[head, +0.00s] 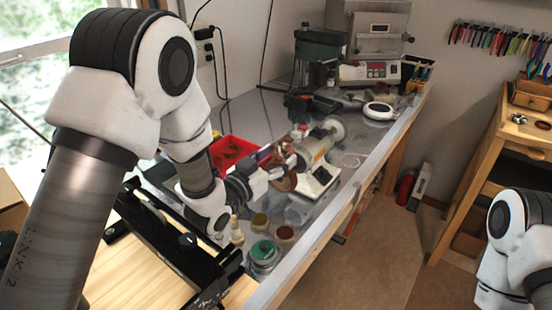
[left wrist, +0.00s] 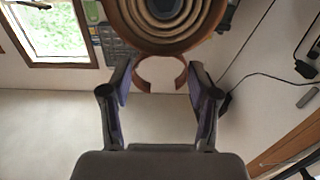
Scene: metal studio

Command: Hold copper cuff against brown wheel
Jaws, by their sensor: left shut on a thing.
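The brown wheel (left wrist: 166,44) fills the top of the left wrist view, with ringed grooves on its face. In the head view the wheel (head: 284,182) is on the near end of the bench polishing machine (head: 317,146). My left gripper (left wrist: 160,78) is shut on the copper cuff (left wrist: 144,72), a C-shaped band between its fingertips. The cuff is right at the wheel's lower rim in the wrist view; I cannot tell whether they touch. In the head view my left gripper (head: 268,172) is beside the wheel and the cuff is hard to make out. My right gripper is out of view.
A red tray (head: 232,150) lies behind my left forearm. Several small jars, one with a green lid (head: 263,250), stand near the bench's front edge. A round white device (head: 378,110) and bigger machines stand farther back.

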